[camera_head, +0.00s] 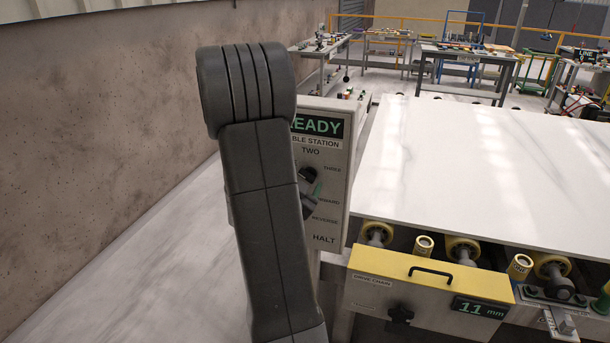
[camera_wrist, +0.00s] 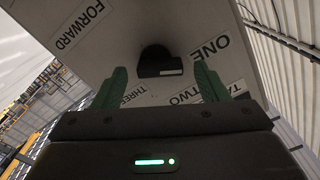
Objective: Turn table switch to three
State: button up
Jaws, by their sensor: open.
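The table switch is a black knob (camera_wrist: 155,58) on a pale panel, with labels ONE, TWO and THREE around it in the wrist view. A pale mark shows on its lower right edge; I cannot tell which label it points to. My gripper (camera_wrist: 160,75) is open, its two green fingers to either side of the knob, with visible gaps on both sides. My arm hides the panel's left part and most of my gripper there.
The panel (camera_head: 340,160) has a READY display (camera_head: 318,125) at its top and FORWARD, REVERSE and HALT labels lower down. A white stone slab (camera_head: 490,155) lies on rollers at the right, above a yellow-topped drive chain cover (camera_head: 430,275). A wall (camera_head: 100,120) stands at the left.

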jog(key=shift+w+d, duration=0.2)
jog(key=shift+w, duration=0.4)
jog(key=c, duration=1)
